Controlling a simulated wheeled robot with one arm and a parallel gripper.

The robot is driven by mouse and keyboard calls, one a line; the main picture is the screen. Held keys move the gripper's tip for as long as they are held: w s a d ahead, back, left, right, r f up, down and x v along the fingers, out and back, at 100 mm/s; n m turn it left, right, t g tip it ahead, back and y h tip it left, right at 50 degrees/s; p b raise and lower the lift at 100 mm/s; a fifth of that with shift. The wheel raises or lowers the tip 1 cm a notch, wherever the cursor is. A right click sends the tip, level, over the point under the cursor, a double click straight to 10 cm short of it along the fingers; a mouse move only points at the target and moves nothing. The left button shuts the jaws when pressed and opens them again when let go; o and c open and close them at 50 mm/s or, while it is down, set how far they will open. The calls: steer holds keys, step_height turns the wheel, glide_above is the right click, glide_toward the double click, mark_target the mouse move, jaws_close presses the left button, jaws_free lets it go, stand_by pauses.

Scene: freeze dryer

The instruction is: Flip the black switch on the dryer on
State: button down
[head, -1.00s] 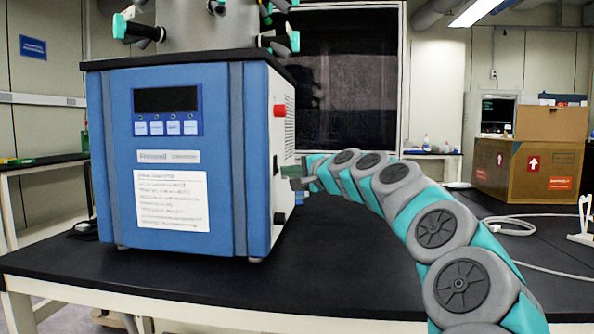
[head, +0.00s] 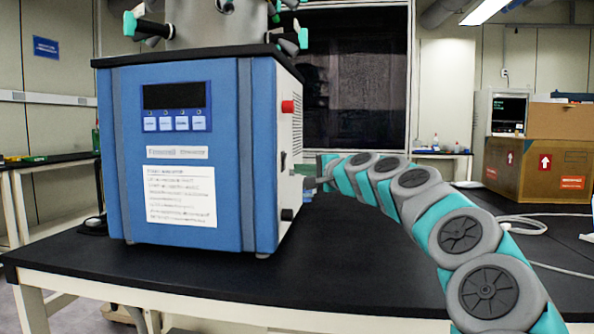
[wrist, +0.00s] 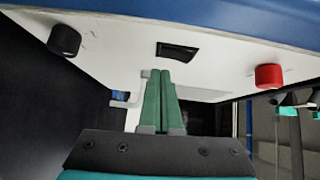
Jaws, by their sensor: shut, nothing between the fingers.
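The dryer (head: 228,232) is a blue box with a white side panel on the black bench. The black switch (head: 283,162) sits on that side panel, and in the wrist view it (wrist: 177,51) is a small black rocker. I cannot tell which way it is set. My gripper (wrist: 160,74) is shut and empty, its green fingers pressed together. In the wrist view the fingertips are just below the switch and do not cover it. In the head view my gripper (head: 306,174) is beside the side panel, close to the switch; contact is unclear.
A red knob (head: 288,106) is above the switch and a black knob (head: 287,214) below it; the wrist view shows the red one (wrist: 269,76) right and the black one (wrist: 64,40) left. Cardboard boxes (head: 540,170) and a white cable (head: 522,222) are at right.

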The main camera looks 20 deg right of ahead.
steer(key=s+d+f+b, duration=0.1)
steer(key=s+d, duration=0.2)
steer(key=s, duration=0.8)
steer(key=shift+d, duration=0.3)
steer(key=shift+w, duration=0.1)
